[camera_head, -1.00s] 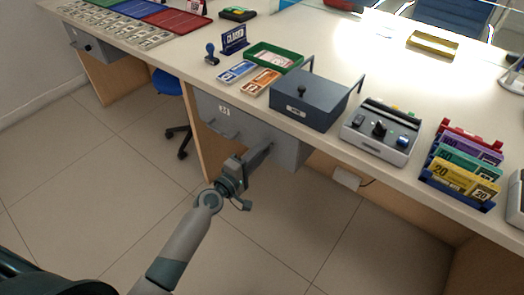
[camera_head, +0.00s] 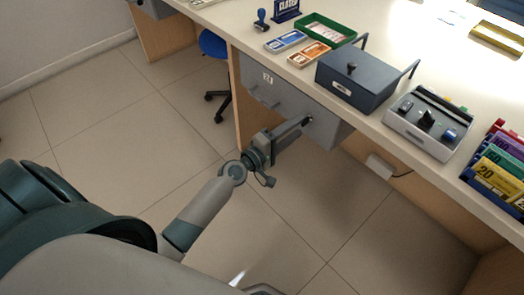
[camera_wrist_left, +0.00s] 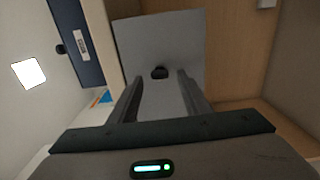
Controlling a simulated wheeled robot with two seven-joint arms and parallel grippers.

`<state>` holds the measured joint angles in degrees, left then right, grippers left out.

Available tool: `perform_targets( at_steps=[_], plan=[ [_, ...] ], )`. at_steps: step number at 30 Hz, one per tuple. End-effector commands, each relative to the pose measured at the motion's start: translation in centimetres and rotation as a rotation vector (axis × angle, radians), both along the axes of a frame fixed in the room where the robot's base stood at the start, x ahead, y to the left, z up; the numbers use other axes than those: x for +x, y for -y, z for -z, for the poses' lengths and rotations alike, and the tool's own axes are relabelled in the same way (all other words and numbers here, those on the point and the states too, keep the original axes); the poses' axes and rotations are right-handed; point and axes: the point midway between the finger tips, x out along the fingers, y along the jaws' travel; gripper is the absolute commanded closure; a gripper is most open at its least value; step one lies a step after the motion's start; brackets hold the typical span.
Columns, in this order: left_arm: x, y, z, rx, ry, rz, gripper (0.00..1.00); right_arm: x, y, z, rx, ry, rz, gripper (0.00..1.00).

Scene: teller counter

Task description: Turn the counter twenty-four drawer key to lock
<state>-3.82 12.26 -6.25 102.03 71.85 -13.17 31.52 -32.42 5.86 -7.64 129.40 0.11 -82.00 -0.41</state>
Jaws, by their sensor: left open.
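The grey drawer unit (camera_head: 285,98) hangs under the counter, with a white number label (camera_head: 268,78) too small to read surely. The small dark key (camera_wrist_left: 160,72) stands out from its grey front panel (camera_wrist_left: 160,35) in the left wrist view. My left gripper (camera_head: 304,123) reaches up to the drawer's right part. In the left wrist view its two fingers (camera_wrist_left: 160,80) are open, one on each side of the key, with a gap on both sides. The key is mostly hidden by the fingers in the head view. My right gripper is not in view.
On the counter above stand a dark blue cash box (camera_head: 357,80), a grey device (camera_head: 432,123), a green tray (camera_head: 327,30) and a rack of coloured note bundles (camera_head: 500,165). A blue chair (camera_head: 214,44) is under the counter at left. The floor in front is clear.

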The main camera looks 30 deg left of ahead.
Motion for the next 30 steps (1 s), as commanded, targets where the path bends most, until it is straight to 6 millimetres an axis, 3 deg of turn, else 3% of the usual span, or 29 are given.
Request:
perform_targets(
  at_steps=[10,18,24,30],
  plan=[
    [-6.3,-2.4,0.3,0.003,-0.002,0.001,0.56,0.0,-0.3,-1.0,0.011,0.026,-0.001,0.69],
    [-10.9,-4.0,0.3,0.001,-0.003,0.001,0.56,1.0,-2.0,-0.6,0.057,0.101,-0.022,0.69],
    [-13.0,-4.8,0.2,0.001,-0.001,-0.001,0.56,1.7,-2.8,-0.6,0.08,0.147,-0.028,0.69],
    [-13.6,-5.0,0.0,0.0,0.0,0.0,0.56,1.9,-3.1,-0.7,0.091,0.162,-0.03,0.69]
  ],
)
